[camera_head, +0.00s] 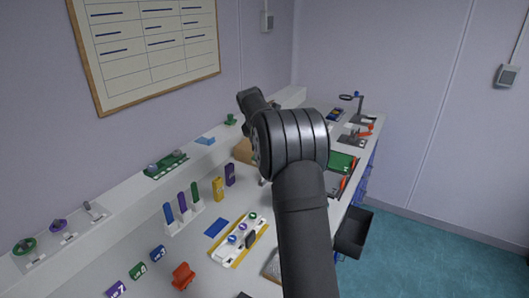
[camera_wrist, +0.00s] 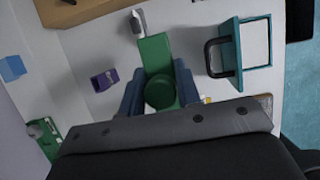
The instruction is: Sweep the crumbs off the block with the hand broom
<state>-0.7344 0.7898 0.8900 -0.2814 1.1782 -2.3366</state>
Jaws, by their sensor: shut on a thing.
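My gripper (camera_wrist: 158,92) shows in the wrist view, its two blue-grey fingers on either side of a green piece (camera_wrist: 155,50) with a round green knob. It is shut on this piece, which may be the hand broom; no bristles can be made out. In the head view my arm hides the gripper and what it holds. I cannot tell which thing is the block. A tan wooden piece (camera_head: 243,150) shows partly behind my arm, and a tan piece with a dark spot is at the top of the wrist view (camera_wrist: 95,10). No crumbs can be made out.
A teal frame with a black handle (camera_wrist: 240,52) lies right of the gripper, a purple piece (camera_wrist: 104,80) left. On the white bench (camera_head: 150,232) stand a rack of coloured sticks (camera_head: 183,217), yellow (camera_head: 218,189) and purple (camera_head: 230,174) bottles, and an orange piece (camera_head: 183,276). A black bin (camera_head: 354,232) is beside the bench.

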